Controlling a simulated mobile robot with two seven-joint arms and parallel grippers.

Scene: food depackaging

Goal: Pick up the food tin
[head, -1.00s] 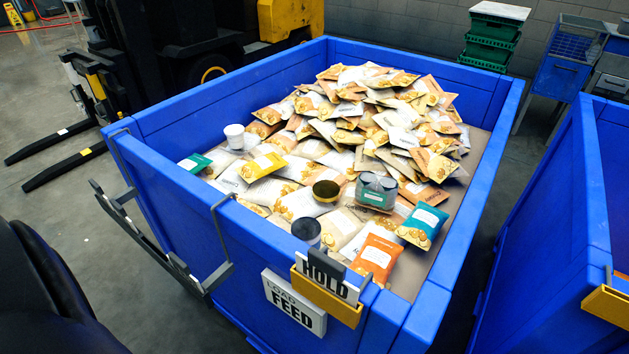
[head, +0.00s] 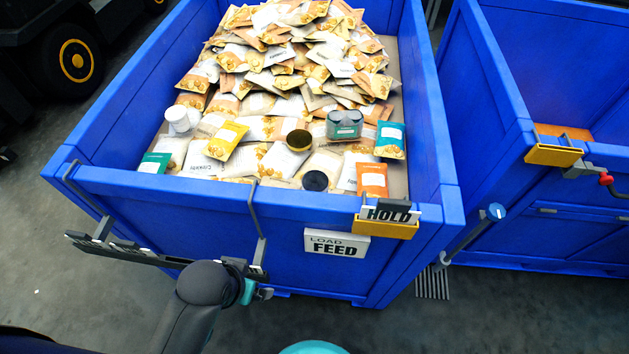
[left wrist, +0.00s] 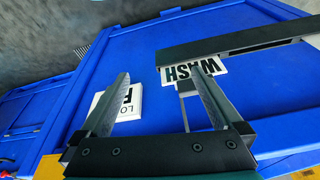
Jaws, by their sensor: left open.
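A short round tin with a dark gold lid (head: 298,140) lies among the food packets in the blue bin, in the head view. A container with a black top (head: 315,181) is nearer the front wall, partly hidden by it; I cannot tell which of the two is the food tin. My left arm comes in low, outside the bin's front wall. My left gripper (left wrist: 160,76) is open and empty in the left wrist view, its fingers facing the blue wall. No tin shows there. My right gripper is not in view.
The blue bin's front wall (head: 190,192) stands between my left arm and the packets. A dark rail (head: 150,252) on hooks and a FEED sign (head: 337,243) hang outside it. A white tub (head: 182,120) and a teal-grey pack (head: 343,124) lie inside. Another blue bin (head: 570,220) stands right.

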